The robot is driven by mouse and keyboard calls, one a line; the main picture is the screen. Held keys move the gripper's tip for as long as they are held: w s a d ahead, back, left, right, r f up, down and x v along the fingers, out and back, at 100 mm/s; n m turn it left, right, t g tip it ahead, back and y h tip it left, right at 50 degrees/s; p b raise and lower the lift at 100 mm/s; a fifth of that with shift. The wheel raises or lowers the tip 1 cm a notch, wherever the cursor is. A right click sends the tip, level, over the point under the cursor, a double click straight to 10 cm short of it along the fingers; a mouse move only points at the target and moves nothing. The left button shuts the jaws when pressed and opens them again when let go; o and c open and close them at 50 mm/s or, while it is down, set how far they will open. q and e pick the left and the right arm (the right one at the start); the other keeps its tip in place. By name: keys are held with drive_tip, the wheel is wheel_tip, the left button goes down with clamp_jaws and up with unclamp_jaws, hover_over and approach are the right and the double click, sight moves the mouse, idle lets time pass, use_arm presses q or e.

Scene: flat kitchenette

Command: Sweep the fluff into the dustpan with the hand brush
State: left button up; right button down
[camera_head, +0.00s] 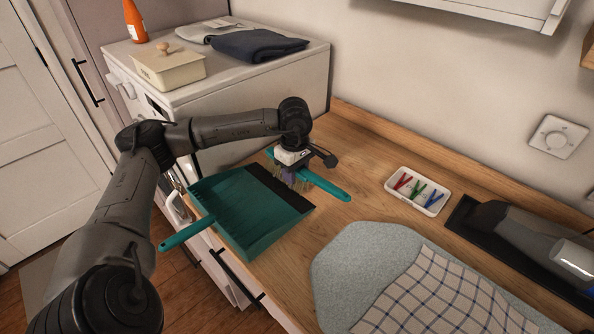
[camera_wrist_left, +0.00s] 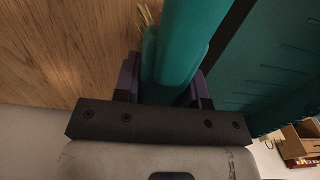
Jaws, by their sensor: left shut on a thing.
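The teal hand brush (camera_head: 325,185) is over the wooden counter, beside the dark lip of the dustpan. My left gripper (camera_head: 291,174) is shut on the brush, and its handle points to the lower right. In the left wrist view, the brush (camera_wrist_left: 180,45) runs between the two purple fingers, with pale bristles (camera_wrist_left: 146,14) peeking out at its side. The teal dustpan (camera_head: 245,215) lies at the counter's front edge, its handle (camera_head: 186,234) jutting over the edge. It also shows in the left wrist view (camera_wrist_left: 265,70). I cannot make out the fluff. My right gripper is not in view.
A white tray (camera_head: 393,191) with coloured pegs stands right of the brush. A dark tray with a handheld appliance (camera_head: 545,245) lies farther right. A grey pad (camera_head: 345,250) with a checked cloth (camera_head: 440,300) covers the front. A white appliance (camera_head: 250,80) stands behind my left arm.

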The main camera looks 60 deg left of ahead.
use_arm(q)
drive_tip(key=shift+s+d+b, duration=0.15)
drive_tip(key=shift+s+b, duration=0.3)
drive_tip(key=shift+s, duration=0.1)
drive_tip(key=shift+s+d+b, duration=0.15)
drive_tip(key=shift+s+b, duration=0.3)
drive_tip(key=shift+s, duration=0.1)
drive_tip(key=s+b, duration=0.1)
drive_tip(key=s+d+b, duration=0.1)
drive_tip(key=s+b, duration=0.2)
drive_tip(key=b, duration=0.1)
drive_tip(key=shift+s+d+r, duration=0.1)
drive_tip(key=shift+s+d, duration=0.25)
drive_tip(key=shift+s, duration=0.05)
drive_tip(key=shift+s+d+r+b, duration=0.1)
drive_tip(key=shift+s+d+b, duration=0.15)
drive_tip(key=shift+s+b, duration=0.35)
drive_tip(key=shift+s+d+r+b, duration=0.1)
drive_tip(key=shift+s+d+b, duration=0.1)
drive_tip(key=shift+s+b, duration=0.35)
drive_tip(key=shift+r, duration=0.1)
drive_tip(key=shift+r+p, duration=1.45)
drive_tip(key=shift+r, duration=0.2)
drive_tip(key=shift+r+p, duration=1.7)
drive_tip(key=shift+r, duration=0.6)
